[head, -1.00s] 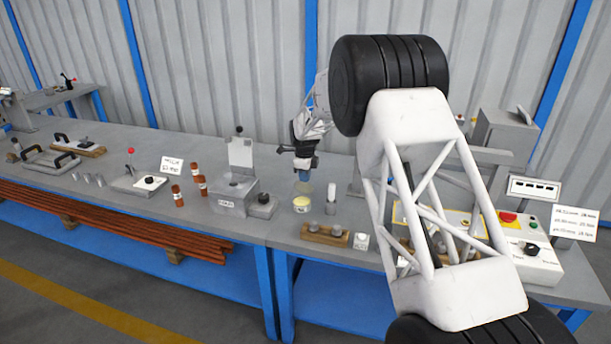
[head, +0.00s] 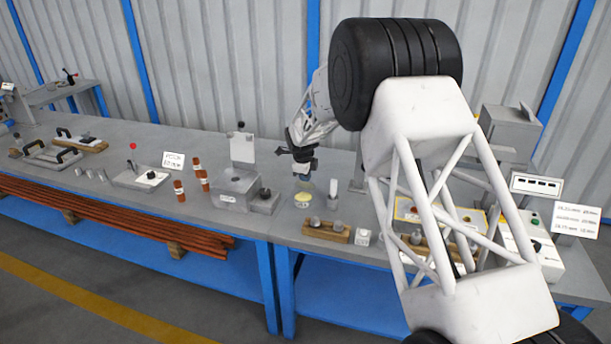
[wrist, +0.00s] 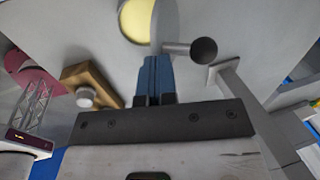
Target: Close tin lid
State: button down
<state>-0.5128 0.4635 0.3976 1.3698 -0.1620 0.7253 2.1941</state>
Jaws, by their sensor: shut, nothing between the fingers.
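The tin (head: 302,199) is a small round container with a pale yellow top or inside. It stands on the bench below my gripper in the head view. In the wrist view its yellow round (wrist: 136,20) shows at the top edge. A grey plate, seemingly the raised lid (wrist: 165,22), stands at its right side, with a rod ending in a dark ball knob (wrist: 204,51). My gripper (wrist: 157,60) is shut and empty, its blue fingers together just below the plate in the picture. Whether they touch it I cannot tell. In the head view my gripper (head: 303,172) is small and partly blurred.
A grey box with an upright plate (head: 238,187) stands left of the tin. A pale upright cylinder (head: 333,190) is close on its right. Red-brown bottles (head: 179,190) stand further left.

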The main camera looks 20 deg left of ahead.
jog(key=shift+s+f+t, duration=0.25)
jog(key=shift+s+t, duration=0.15)
jog(key=shift+t, duration=0.4)
jog(key=shift+s+f+t, duration=0.2)
jog(key=shift+s+t, duration=0.2)
jog(key=shift+t, duration=0.4)
jog(key=shift+s+f+t, duration=0.55)
jog(key=shift+t, duration=0.45)
jog(key=shift+s+f, duration=0.45)
jog(key=shift+f, duration=0.05)
dwell(0.6)
jog(key=shift+s+f, duration=0.4)
jog(key=shift+f, duration=0.15)
jog(key=shift+s+f, duration=0.3)
jog(key=shift+f, duration=0.4)
jog(key=shift+s+f, duration=0.25)
jog(key=shift+f, duration=0.4)
jog(key=shift+s, duration=0.1)
jog(key=s+r, duration=0.4)
jog(key=s, duration=0.4)
jog(key=shift+s+r, duration=0.3)
jog(key=shift+r, duration=0.1)
dwell(0.3)
